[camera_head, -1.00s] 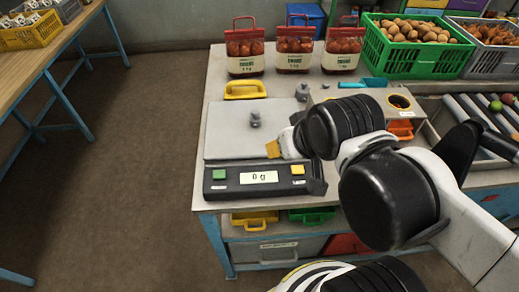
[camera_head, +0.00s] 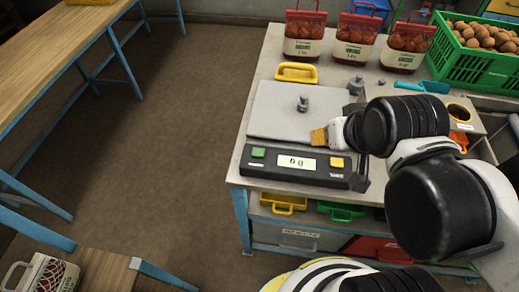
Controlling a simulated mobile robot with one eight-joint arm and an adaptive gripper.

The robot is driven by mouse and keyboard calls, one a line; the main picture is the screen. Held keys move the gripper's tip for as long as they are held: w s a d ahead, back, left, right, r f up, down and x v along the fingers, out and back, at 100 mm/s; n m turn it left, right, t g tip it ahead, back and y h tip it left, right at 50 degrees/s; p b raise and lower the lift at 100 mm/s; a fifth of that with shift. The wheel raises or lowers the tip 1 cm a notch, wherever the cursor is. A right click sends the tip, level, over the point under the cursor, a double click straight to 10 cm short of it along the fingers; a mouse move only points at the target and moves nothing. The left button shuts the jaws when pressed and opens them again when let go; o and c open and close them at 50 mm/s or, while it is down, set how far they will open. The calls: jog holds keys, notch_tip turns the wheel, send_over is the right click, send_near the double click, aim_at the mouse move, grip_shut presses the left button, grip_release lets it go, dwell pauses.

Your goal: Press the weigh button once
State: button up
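A bench scale (camera_head: 266,172) with a dark front panel and a grey plate (camera_head: 275,125) sits on the table. Its panel carries a green button (camera_head: 258,152) at left, a white display (camera_head: 296,162) reading about 0 g, and a yellow button (camera_head: 337,162) at right. I cannot read which is the weigh button. A small metal weight (camera_head: 303,103) stands on the plate. My gripper (camera_head: 319,137) shows its yellow tip over the plate's front right part, behind the yellow button and apart from it in the picture. Whether its fingers are open is not clear.
Behind the scale are a yellow handle (camera_head: 297,72), bagged red produce (camera_head: 303,35) and a green crate (camera_head: 465,65) of potatoes. Another weight (camera_head: 356,84) stands right of the plate. A wooden bench (camera_head: 45,60) is at left, with open floor between.

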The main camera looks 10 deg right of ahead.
grip_shut()
dwell(1.0)
